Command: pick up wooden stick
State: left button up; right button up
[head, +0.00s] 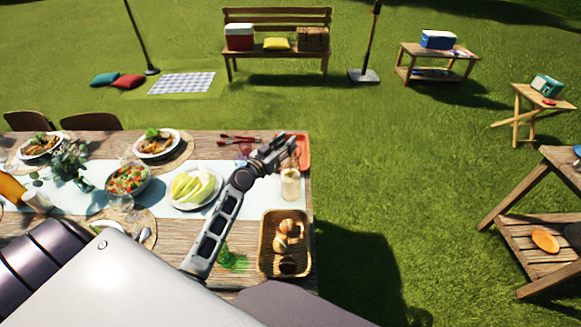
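I cannot make out a wooden stick for certain in the head view. My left gripper (284,148) reaches over the right end of the dining table (190,225), close to a red-orange tray (303,150). Its fingers are small and dark here, so I cannot tell whether they are open or shut, or whether they hold anything. The gripper hides part of the tray and the tabletop behind it. A pale glass or jar (290,186) stands just below it in the picture. My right gripper is not in view.
A basket of bread rolls (264,262) stands at the table's front right, with a green glass (224,255) beside it. A plate of green slices (193,187) and a salad bowl (128,180) lie left of my gripper. Red-handled utensils (238,138) lie behind.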

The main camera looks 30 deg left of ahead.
pick_arm(q)
jog(key=shift+w+d, duration=0.15)
jog(key=shift+w, duration=0.65)
jog(key=shift+w+d, duration=0.15)
jog(key=shift+w, duration=0.65)
jog(key=shift+c, duration=0.5)
grip_shut()
